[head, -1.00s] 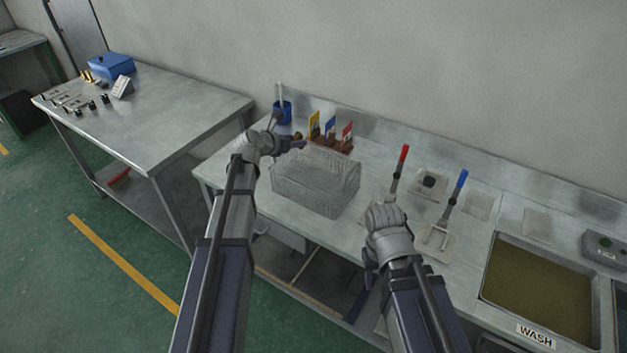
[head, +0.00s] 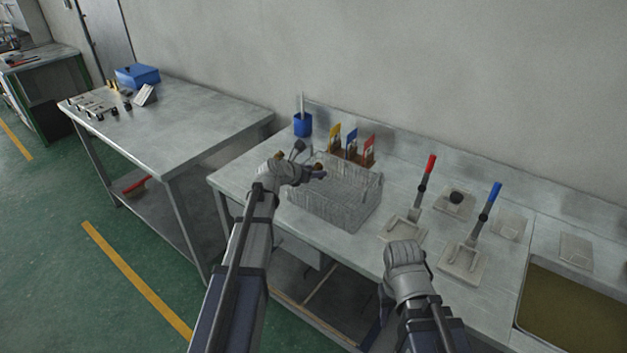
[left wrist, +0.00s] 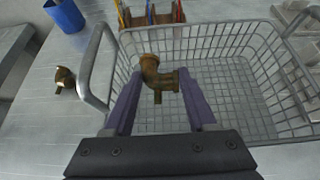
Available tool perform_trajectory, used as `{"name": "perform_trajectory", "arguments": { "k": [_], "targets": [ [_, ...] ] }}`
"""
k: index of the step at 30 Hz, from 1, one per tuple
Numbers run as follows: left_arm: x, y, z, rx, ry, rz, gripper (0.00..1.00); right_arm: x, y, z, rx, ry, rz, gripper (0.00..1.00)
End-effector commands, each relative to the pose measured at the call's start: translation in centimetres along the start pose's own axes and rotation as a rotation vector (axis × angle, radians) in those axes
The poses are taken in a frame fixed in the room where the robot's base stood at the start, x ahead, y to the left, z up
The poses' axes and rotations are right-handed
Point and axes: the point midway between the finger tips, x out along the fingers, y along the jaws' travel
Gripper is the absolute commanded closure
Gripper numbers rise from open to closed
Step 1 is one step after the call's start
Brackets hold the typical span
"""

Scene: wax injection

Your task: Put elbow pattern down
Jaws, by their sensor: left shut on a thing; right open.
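The elbow pattern (left wrist: 155,78) is a brown bent pipe piece with flanged ends. My left gripper (left wrist: 158,90) is shut on it, with a purple finger on each side. In the head view my left gripper (head: 306,169) is at the left back part of the wire basket (head: 335,205). In the left wrist view the pattern shows against the mesh of the basket (left wrist: 240,85); its height above the basket floor is hard to tell. My right gripper (head: 404,262) is open at the bench's front edge, its fingers mostly hidden.
Another brown piece (left wrist: 64,80) lies on the bench left of the basket. Red-handled (head: 424,185) and blue-handled (head: 487,207) tools are to the right, near a wash basin (head: 570,315).

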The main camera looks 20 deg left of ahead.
Motion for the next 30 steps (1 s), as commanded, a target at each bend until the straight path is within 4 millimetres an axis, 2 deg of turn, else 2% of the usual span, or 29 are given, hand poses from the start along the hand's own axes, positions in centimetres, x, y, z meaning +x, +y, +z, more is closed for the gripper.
{"name": "perform_trajectory", "arguments": {
  "k": [1,2,10,26,27,30],
  "targets": [
    [0.6,0.0,-1.0,0.000,0.000,0.000,0.96,1.2,-0.1,-0.1,0.000,0.000,0.000,0.50],
    [0.7,0.0,-1.2,0.000,0.000,0.000,0.96,1.3,-0.1,-0.1,0.000,0.000,0.000,0.50],
    [0.6,0.0,-1.0,0.000,0.000,0.000,0.96,1.1,-0.1,-0.1,0.000,0.000,0.000,0.50],
    [1.2,0.0,-2.0,0.000,0.000,0.000,0.96,2.3,-0.2,-0.1,0.000,0.000,0.000,0.50],
    [1.1,0.0,-2.0,0.000,0.000,0.000,0.42,2.3,-0.2,-0.1,0.000,0.000,0.000,0.50],
    [1.1,0.0,-2.0,0.000,0.000,0.000,0.31,2.3,-0.2,-0.1,0.000,0.000,0.000,0.50]
  ]
}}
